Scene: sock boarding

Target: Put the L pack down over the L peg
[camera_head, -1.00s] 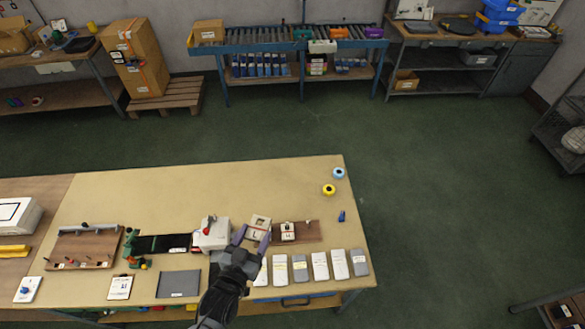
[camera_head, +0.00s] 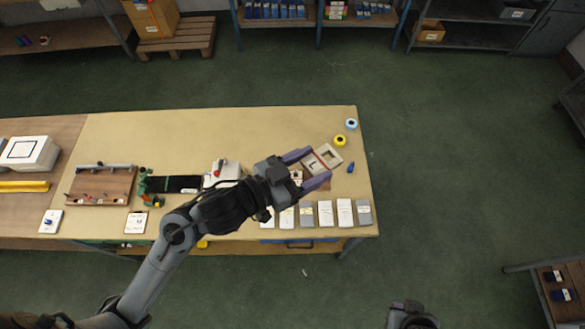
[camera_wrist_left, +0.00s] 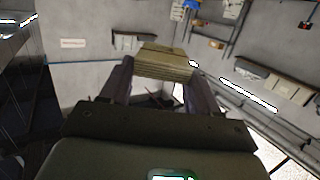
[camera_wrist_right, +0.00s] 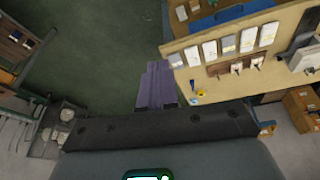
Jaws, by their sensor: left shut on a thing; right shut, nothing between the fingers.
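My left gripper (camera_head: 307,168) is shut on the L pack (camera_head: 325,158), a beige-grey square block with a hole through it. The pack is held above the right part of the table, tilted. In the left wrist view the pack (camera_wrist_left: 165,62) shows as a layered block between the fingers. The wooden peg board is mostly hidden behind my left gripper in the head view; the right wrist view shows the brown board (camera_wrist_right: 217,71) with small pale items on it. I cannot pick out the L peg. My right gripper (camera_wrist_right: 155,88) is shut and empty, away from the table.
A row of white and grey packets (camera_head: 325,213) lies along the table's front edge. Yellow (camera_head: 340,140) and blue (camera_head: 351,124) rolls and a small blue item (camera_head: 350,167) lie at the right. The table's back strip (camera_head: 220,130) is clear.

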